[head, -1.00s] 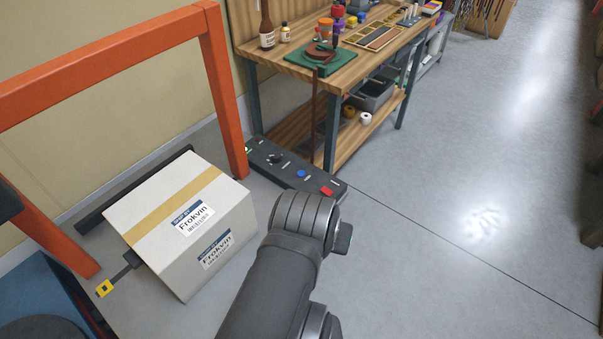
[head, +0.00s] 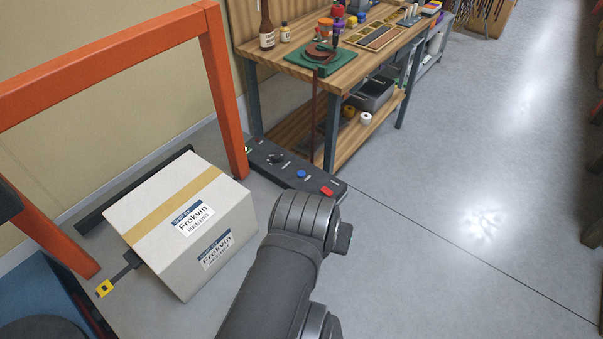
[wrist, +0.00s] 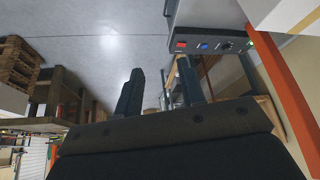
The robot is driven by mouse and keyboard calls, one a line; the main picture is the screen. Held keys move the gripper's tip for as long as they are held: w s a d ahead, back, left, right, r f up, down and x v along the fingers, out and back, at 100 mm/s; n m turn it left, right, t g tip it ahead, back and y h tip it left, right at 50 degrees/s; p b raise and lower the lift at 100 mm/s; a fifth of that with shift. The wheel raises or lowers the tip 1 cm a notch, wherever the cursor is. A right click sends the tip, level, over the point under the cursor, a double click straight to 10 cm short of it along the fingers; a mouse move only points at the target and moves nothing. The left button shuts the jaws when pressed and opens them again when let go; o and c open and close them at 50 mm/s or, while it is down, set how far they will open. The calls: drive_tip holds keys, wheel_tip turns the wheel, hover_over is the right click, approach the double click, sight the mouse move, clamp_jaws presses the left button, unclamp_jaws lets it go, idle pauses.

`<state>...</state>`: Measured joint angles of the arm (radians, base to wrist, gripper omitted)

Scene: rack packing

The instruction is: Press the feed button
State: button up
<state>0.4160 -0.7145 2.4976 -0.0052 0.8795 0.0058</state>
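A dark control panel (head: 268,160) lies low beside the wooden workbench. It carries a blue button (head: 301,174), a red button (head: 327,190), a dark dial (head: 276,158) and a small green light. The labels are too small to read, so I cannot tell which one is the feed button. In the wrist view the panel (wrist: 215,46) shows upper right, with the red button (wrist: 181,44) and blue button (wrist: 203,46). My gripper (wrist: 162,75) is open and empty, its two fingers apart, away from the panel. In the head view my arm hides the fingers.
A cardboard box (head: 165,205) labelled Frokvin stands left of my arm, under an orange frame (head: 222,100). The workbench (head: 290,62) holds bottles and small parts behind the panel. The grey floor (head: 450,260) to the right is clear.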

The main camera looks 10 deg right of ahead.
drive_tip(key=shift+c, duration=0.5)
clamp_jaws()
idle(1.2)
